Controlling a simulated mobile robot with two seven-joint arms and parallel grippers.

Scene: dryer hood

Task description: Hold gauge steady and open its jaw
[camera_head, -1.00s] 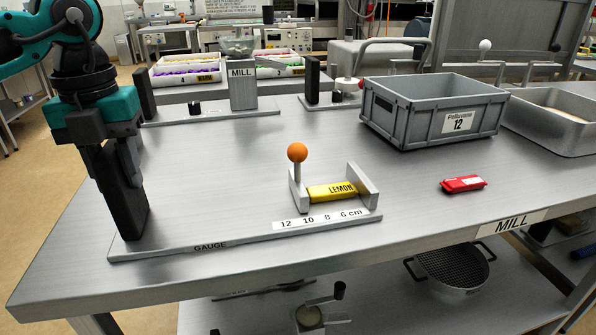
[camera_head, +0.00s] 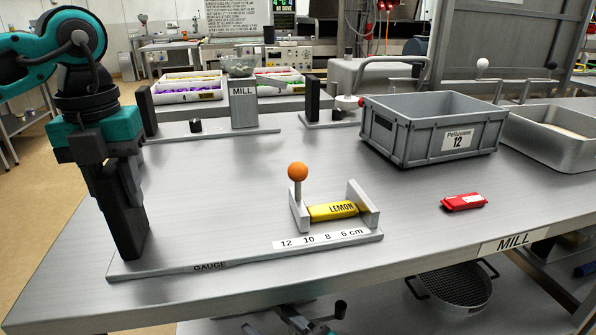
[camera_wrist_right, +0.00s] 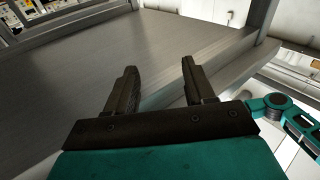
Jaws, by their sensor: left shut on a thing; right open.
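The gauge (camera_head: 240,256) is a flat metal base with a scale marked 12, 10, 8, 6 cm. Its sliding jaw (camera_head: 298,205) carries an orange knob (camera_head: 298,172), and a fixed jaw (camera_head: 366,205) stands to its right. A yellow bar marked LEMON (camera_head: 333,211) lies between the two jaws. My left gripper (camera_head: 132,250) points down at the gauge's left end, shut on the gauge's end; the fingers hide what they hold there. My right gripper (camera_wrist_right: 157,85) is open and empty in the right wrist view, with its fingers apart over the table area. It is outside the head view.
A red packet (camera_head: 463,202) lies right of the gauge. A grey crate labelled Pellavarm 12 (camera_head: 440,140) and a metal tray (camera_head: 560,130) stand behind it. The mill (camera_head: 243,105) stands at the back. The bench front (camera_head: 420,258) between gauge and edge is clear.

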